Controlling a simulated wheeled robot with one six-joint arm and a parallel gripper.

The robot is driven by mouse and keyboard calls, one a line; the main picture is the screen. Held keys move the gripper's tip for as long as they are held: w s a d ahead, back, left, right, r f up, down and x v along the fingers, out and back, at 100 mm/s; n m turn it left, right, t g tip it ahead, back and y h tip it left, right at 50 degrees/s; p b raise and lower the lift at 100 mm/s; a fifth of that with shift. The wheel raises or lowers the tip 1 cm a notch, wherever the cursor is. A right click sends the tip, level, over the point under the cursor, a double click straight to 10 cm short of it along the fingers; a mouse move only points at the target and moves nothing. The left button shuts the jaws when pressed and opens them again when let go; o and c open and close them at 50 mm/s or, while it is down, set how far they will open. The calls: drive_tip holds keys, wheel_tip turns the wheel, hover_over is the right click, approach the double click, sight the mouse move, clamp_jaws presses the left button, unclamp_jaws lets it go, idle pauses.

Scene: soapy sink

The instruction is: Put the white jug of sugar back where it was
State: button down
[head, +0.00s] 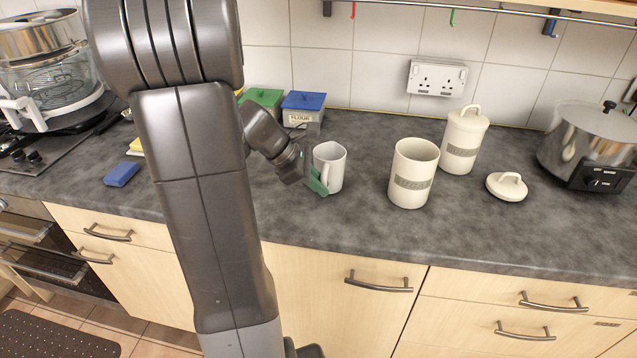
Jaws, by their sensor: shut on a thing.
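The white jug (331,165) looks like a plain mug and is upright near the middle of the counter. My gripper (319,181) reaches in from the left with green fingertips and is shut on the jug at its handle side. The arm hides little of the jug. I cannot tell whether its base rests on the counter or is just above it, and the sugar inside does not show.
To the right stand an open cream canister (413,175), a lidded canister (464,140), a loose lid (507,186) and a steel pot (588,140). A blue-lidded flour box (303,109) and a green-lidded box (262,99) stand behind. The grey counter (350,222) is clear in front.

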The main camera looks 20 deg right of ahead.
drive_tip(key=shift+f, duration=0.1)
drive_tip(key=c, duration=1.4)
unclamp_jaws()
drive_tip(key=shift+r, duration=0.2)
drive_tip(key=v, duration=1.2)
drive_tip(key=shift+f, duration=0.1)
